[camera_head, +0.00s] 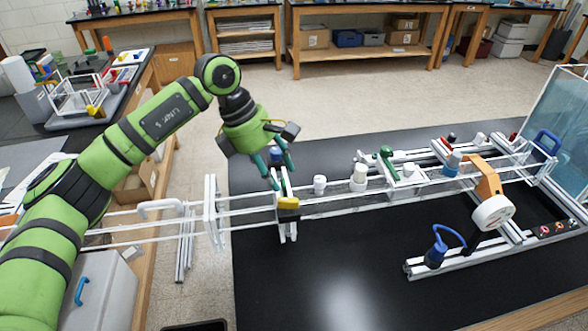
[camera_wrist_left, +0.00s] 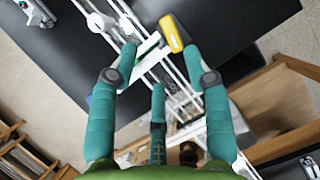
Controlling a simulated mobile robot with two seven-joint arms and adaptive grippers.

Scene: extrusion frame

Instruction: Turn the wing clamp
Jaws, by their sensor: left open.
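The wing clamp appears to be the yellow piece (camera_head: 288,203) on a white upright plate of the extrusion frame (camera_head: 340,196), near the table's left edge. The yellow piece also shows in the left wrist view (camera_wrist_left: 171,33), just beyond the right fingertip. My left gripper (camera_head: 279,180) reaches down from above, its teal fingers beside the top of that upright plate. In the left wrist view its fingers (camera_wrist_left: 160,60) are spread apart with nothing held between them; rails of the frame run behind them. I cannot tell whether a finger touches the plate. My right gripper is out of view.
A white cylinder (camera_head: 320,184) and a green-handled part (camera_head: 388,160) stand along the rails to the right. A blue-handled part (camera_head: 437,250) and an orange arm with a white disc (camera_head: 492,212) are farther right. The black table (camera_head: 340,285) is clear in front.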

